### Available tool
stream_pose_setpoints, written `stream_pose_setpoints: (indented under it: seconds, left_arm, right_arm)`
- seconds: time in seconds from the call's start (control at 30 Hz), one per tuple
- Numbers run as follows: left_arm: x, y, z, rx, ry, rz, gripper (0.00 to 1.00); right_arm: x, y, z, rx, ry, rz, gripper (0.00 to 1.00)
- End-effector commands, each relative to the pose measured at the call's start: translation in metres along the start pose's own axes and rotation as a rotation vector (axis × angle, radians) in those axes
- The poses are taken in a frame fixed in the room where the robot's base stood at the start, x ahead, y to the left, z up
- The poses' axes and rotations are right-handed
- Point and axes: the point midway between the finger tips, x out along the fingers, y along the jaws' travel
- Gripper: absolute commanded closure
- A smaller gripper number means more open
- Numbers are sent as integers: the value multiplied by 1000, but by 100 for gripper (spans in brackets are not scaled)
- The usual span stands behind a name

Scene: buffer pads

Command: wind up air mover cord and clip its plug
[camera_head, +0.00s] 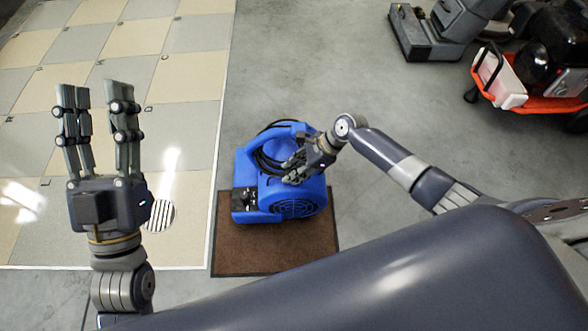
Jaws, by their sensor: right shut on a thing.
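The blue air mover (243,172) stands on a brown mat, its round grille facing the lower right. Its black cord (263,158) lies in loops around the handle on top. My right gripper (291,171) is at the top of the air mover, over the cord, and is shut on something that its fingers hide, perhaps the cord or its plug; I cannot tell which. I cannot make out the plug or its clip. My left gripper (96,95) is raised at the left, fingers apart and empty, well away from the air mover.
The brown mat (270,254) lies on the grey concrete floor. A tiled floor area (185,75) with a round drain grate (160,215) is at the left. An orange and black machine (540,100) and a grey floor machine (430,35) stand at the upper right. The floor between is clear.

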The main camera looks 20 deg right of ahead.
Motion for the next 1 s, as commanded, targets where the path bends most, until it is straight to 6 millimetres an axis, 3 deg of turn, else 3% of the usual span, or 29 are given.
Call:
stream_pose_setpoints:
  seconds: [0.3,0.33,0.4,0.77,1.0]
  left_arm:
    - [3,0,-4,2,19,3,60]
    - [3,0,-4,2,18,3,60]
    - [3,0,-4,1,18,3,60]
    - [-1,2,0,-4,0,3,60]
    - [0,1,-1,-2,5,2,60]
  right_arm:
    - [2,0,-1,0,0,0,100]
    - [2,0,-1,0,0,0,64]
    - [2,0,-1,0,0,0,48]
    - [1,0,-2,0,0,0,47]
    - [-28,0,-3,-2,2,-2,47]
